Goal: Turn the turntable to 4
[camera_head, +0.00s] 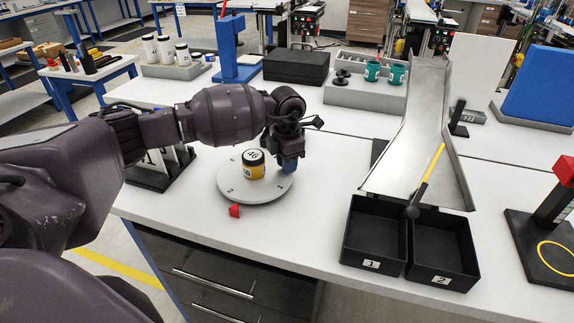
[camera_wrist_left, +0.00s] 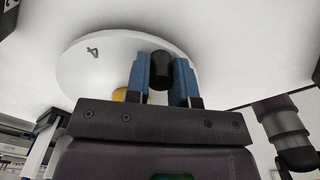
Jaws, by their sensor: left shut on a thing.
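The turntable (camera_head: 254,191) is a round white disc on the near table. My left gripper (camera_head: 289,166) is at the disc's right side. In the left wrist view, its blue fingers (camera_wrist_left: 161,80) are shut on a black knob (camera_wrist_left: 160,66) at the rim of the turntable (camera_wrist_left: 105,70). A 4 is printed on the disc away from the fingers. My right gripper is out of view.
Two black bins (camera_head: 374,244) marked 1 and 2 stand at the right, below a grey metal chute (camera_head: 412,130). A black rack (camera_head: 160,172) stands left of the disc, partly behind my arm. The tabletop between disc and bins is clear.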

